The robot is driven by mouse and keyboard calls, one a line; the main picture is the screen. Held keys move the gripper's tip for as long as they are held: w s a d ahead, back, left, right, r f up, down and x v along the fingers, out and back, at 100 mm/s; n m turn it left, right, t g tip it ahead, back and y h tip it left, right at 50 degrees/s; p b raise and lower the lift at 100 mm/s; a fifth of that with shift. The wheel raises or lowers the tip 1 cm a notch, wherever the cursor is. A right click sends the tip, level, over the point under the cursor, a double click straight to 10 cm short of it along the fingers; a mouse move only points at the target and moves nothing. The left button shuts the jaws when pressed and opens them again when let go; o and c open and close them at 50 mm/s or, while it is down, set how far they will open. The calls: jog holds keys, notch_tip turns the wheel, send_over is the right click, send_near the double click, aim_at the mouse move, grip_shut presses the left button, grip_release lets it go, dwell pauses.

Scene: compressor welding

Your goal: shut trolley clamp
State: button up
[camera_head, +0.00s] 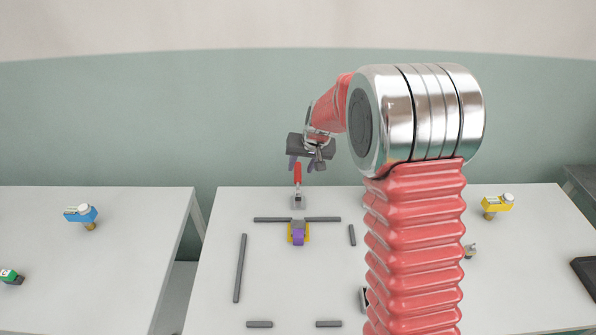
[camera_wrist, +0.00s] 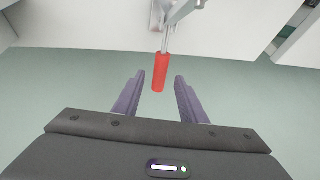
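The trolley clamp has a red handle (camera_head: 298,174) that stands upright above its grey metal base (camera_head: 298,202) at the back edge of the white table. In the wrist view the red handle (camera_wrist: 160,72) points toward my gripper, with its tip between the ends of the two purple fingers. My gripper (camera_head: 304,163) hangs just above and behind the handle. In the wrist view my gripper (camera_wrist: 158,88) is open, with a gap on both sides of the handle. I cannot see any contact.
Below the clamp sits a yellow and purple part (camera_head: 298,234). Dark grey bars (camera_head: 240,268) lie around it on the table (camera_head: 275,290). A blue device (camera_head: 80,214) stands on the left table, a yellow one (camera_head: 496,205) at the right. My arm hides part of the right side.

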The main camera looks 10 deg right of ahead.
aim_at(298, 172)
jog(key=shift+x, duration=2)
jog(key=shift+c, duration=0.7)
grip_shut()
